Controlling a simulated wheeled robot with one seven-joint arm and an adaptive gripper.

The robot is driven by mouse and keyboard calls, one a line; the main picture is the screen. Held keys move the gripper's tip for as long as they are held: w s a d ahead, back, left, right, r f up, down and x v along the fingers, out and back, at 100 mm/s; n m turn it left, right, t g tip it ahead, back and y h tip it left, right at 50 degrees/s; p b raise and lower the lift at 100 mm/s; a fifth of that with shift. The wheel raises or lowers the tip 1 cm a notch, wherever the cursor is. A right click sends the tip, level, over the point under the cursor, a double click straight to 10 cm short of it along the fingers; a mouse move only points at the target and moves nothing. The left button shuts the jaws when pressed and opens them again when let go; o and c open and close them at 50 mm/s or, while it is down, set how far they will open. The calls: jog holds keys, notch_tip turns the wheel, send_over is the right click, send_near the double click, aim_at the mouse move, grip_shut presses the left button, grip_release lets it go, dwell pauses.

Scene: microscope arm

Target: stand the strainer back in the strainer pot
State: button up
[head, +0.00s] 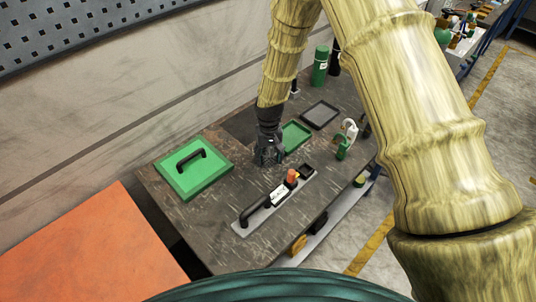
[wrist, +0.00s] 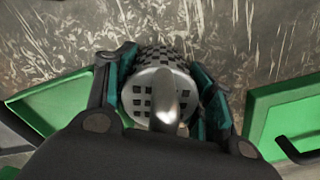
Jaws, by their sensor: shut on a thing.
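The strainer (wrist: 140,98) is a pale metal piece with square perforations and a rounded, shiny stem pointing at the wrist camera. My gripper (wrist: 162,70) is shut on it, with dark teal fingers on both sides. In the head view my gripper (head: 268,155) hangs over the table, between the green lid and the green tray; the strainer is too small or hidden to make out there. Whether the strainer touches the table is unclear. I cannot tell for sure which item is the strainer pot; a small dark square-topped holder (head: 307,170) stands on the grey strip.
A green lid with a black handle (head: 184,179) lies left. A green tray (head: 293,137) and a grey tray (head: 320,115) lie behind my gripper. A grey strip (head: 246,228) carries a black handle and an orange-topped item. A green-and-white item (head: 343,147) and a green bottle (head: 319,70) stand right.

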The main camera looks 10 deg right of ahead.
jog(key=shift+f, duration=0.2)
jog(key=o, duration=1.1)
jog(key=shift+s, duration=0.15)
jog(key=shift+c, duration=0.2)
jog(key=shift+r, duration=0.2)
